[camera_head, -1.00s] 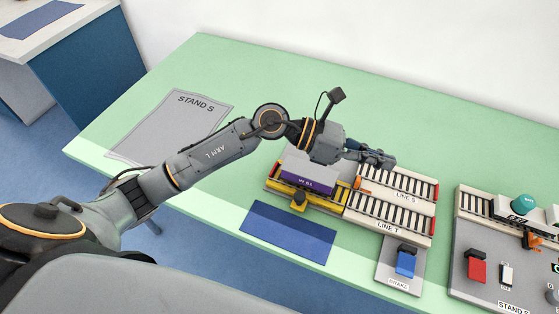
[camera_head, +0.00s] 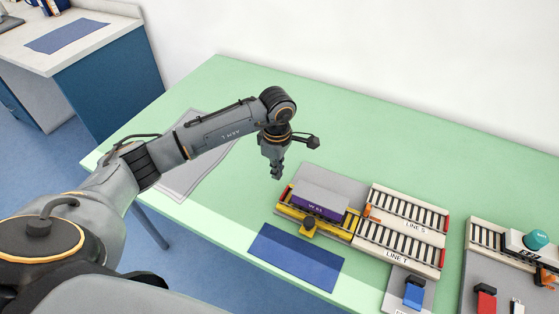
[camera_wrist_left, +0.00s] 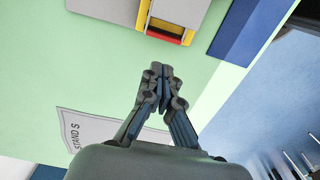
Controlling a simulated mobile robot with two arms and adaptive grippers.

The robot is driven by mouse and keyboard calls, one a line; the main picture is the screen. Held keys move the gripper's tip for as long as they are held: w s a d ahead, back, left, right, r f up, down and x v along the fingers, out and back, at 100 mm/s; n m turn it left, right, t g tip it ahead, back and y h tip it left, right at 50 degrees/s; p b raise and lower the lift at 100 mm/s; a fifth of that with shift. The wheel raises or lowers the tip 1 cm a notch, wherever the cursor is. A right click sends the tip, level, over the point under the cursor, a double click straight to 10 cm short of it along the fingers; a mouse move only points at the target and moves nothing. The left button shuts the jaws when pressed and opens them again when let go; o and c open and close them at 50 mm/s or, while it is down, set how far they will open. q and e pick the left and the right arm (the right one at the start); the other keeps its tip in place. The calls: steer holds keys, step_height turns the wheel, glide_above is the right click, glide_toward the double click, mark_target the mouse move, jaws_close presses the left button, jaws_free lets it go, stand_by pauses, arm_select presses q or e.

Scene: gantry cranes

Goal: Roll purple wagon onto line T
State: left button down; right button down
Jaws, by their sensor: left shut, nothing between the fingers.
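The purple wagon (camera_head: 318,207), with a light grey top and white lettering, sits on the yellow carriage (camera_head: 290,212) at the left end of the tracks. Line T (camera_head: 398,250) is the nearer track to the right of the carriage and has no wagon on it. Line S (camera_head: 412,213) runs behind it, also without a wagon. My left gripper (camera_head: 277,172) points down, shut and empty, left of and behind the wagon, apart from it. In the left wrist view its fingertips (camera_wrist_left: 162,76) are together over bare green table. My right gripper is not in view.
A blue mat (camera_head: 297,257) lies in front of the carriage. A blue lever on a grey plate (camera_head: 413,292) stands in front of line T. A second track board (camera_head: 486,235) with a teal-domed item (camera_head: 536,240) is at the right. The grey STAND S sheet (camera_head: 195,168) is partly behind my arm.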

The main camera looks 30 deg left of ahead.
arm_select(q)
step_height(320, 180, down, 4)
steer(key=shift+r+p, duration=0.1)
steer(key=shift+p, duration=0.35)
steer(key=d+p, duration=0.1)
steer(key=d, duration=0.2)
steer(key=shift+f+p, duration=0.35)
steer(key=shift+p, duration=0.05)
steer(key=shift+d+f, duration=0.1)
steer(key=shift+d, duration=0.45)
